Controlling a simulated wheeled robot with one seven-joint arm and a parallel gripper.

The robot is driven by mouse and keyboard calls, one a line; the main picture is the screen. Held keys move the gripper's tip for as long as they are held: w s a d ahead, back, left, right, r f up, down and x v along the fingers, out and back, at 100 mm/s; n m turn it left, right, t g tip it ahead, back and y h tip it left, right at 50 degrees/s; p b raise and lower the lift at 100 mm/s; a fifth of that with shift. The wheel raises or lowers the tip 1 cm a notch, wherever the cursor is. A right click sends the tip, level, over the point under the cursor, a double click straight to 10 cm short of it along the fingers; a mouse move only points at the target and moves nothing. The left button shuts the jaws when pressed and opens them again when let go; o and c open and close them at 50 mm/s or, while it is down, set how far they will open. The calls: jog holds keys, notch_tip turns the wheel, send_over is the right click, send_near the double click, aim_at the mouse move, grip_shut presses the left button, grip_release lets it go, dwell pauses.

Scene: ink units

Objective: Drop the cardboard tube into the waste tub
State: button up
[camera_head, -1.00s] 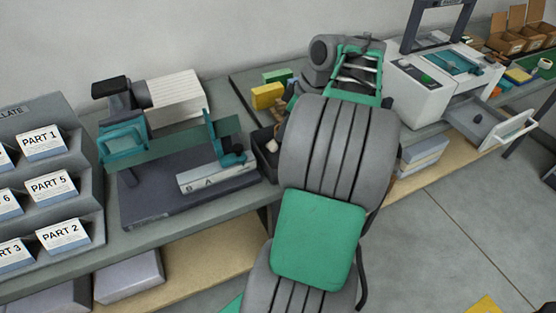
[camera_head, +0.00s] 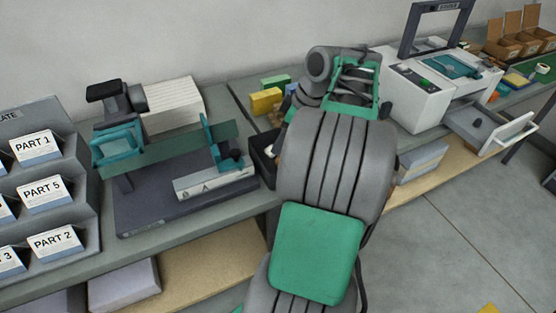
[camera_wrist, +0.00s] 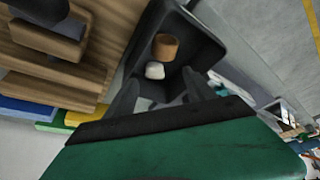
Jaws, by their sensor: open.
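In the wrist view a short brown cylinder (camera_wrist: 166,47), which looks like the cardboard tube, lies inside a dark, open-topped tub (camera_wrist: 205,45). A small white crumpled piece (camera_wrist: 155,71) lies close beside it. The dark tub, which looks like the waste tub, also shows partly in the head view (camera_head: 263,158), left of my arm. My gripper (camera_wrist: 163,95) is open, its two dark fingers apart and pointing toward the tub. Nothing shows held between them. The brown cylinder is beyond the fingertips, apart from them. In the head view my arm hides the fingers.
Beside the tub in the wrist view are brown wooden-looking blocks (camera_wrist: 55,60). On the bench, a teal-and-grey machine (camera_head: 165,165) stands left and a white machine (camera_head: 440,85) right, its tray (camera_head: 490,128) pulled out. Yellow (camera_head: 265,100) and green boxes sit behind the tub.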

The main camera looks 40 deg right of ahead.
jog(key=p+v, duration=0.2)
jog(key=v, duration=0.5)
jog(key=shift+r, duration=0.35)
jog(key=shift+s, duration=0.1)
jog(key=w+a+m, duration=0.1)
jog(key=w+a, duration=0.1)
jog(key=a, duration=0.4)
jog(key=w+a+m+p, duration=0.1)
jog(key=w+a, duration=0.1)
jog(key=a, duration=0.5)
jog(key=w+a, duration=0.1)
jog(key=a, duration=0.5)
jog(key=shift+w+a+f+m+g+p, duration=0.3)
jog(key=shift+w+f+m+p, duration=0.05)
jog(key=shift+w+f+m, duration=0.05)
jog(key=s+a+f+m+h, duration=0.2)
jog(key=s+a+f, duration=0.3)
jog(key=s+a, duration=0.3)
jog(key=shift+a+f+m+p, duration=0.3)
jog(key=shift+a+m, duration=0.2)
jog(key=shift+a, duration=0.35)
